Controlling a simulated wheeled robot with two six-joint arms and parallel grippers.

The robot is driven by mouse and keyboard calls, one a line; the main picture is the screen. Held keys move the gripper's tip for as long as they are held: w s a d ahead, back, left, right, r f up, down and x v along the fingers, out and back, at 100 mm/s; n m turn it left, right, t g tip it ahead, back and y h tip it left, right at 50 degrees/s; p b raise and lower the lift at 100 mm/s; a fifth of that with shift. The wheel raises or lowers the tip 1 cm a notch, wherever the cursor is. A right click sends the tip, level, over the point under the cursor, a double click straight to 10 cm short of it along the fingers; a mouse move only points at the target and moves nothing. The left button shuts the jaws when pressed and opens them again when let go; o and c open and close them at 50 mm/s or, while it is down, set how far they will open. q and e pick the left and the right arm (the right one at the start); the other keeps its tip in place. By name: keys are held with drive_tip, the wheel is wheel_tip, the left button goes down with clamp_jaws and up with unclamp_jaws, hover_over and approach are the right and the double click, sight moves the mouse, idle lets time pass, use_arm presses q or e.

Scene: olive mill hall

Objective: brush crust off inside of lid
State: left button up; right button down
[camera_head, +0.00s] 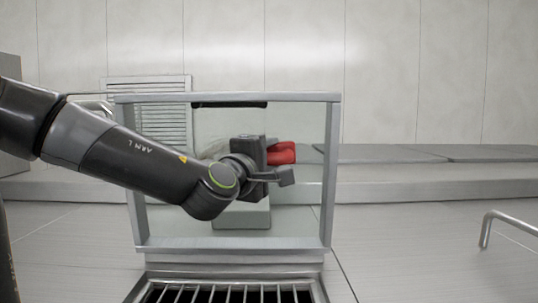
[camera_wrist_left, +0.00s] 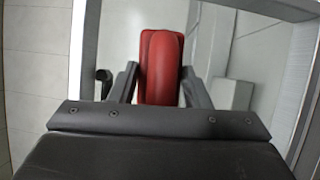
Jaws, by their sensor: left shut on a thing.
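The lid (camera_head: 328,180) stands raised, a clear pane in a grey metal frame; its frame also crosses the left wrist view (camera_wrist_left: 88,50). A dark strip (camera_head: 229,104) runs under its top bar; I cannot tell whether it is crust. My left gripper (camera_head: 272,160) is in front of the pane, shut on a red brush handle (camera_head: 282,153). In the left wrist view the red handle (camera_wrist_left: 160,62) sits between the fingers of my left gripper (camera_wrist_left: 160,88). The bristles are hidden, and contact with the pane cannot be told. My right gripper is out of view.
A barred grate (camera_head: 228,294) lies open below the lid. A pale grey block (camera_head: 242,216) shows through the pane. A long low ledge (camera_head: 430,188) runs along the back wall. A bent metal rail (camera_head: 486,232) stands at the right, with clear floor between it and the lid.

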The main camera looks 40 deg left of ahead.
sight(270, 161)
use_arm(q)
drive_tip(key=shift+s+d, duration=0.2)
drive_tip(key=shift+s, duration=0.1)
drive_tip(key=shift+s+d+f, duration=0.15)
drive_tip(key=shift+s+d, duration=0.85)
drive_tip(key=shift+s, duration=0.2)
drive_tip(key=shift+a, duration=0.15)
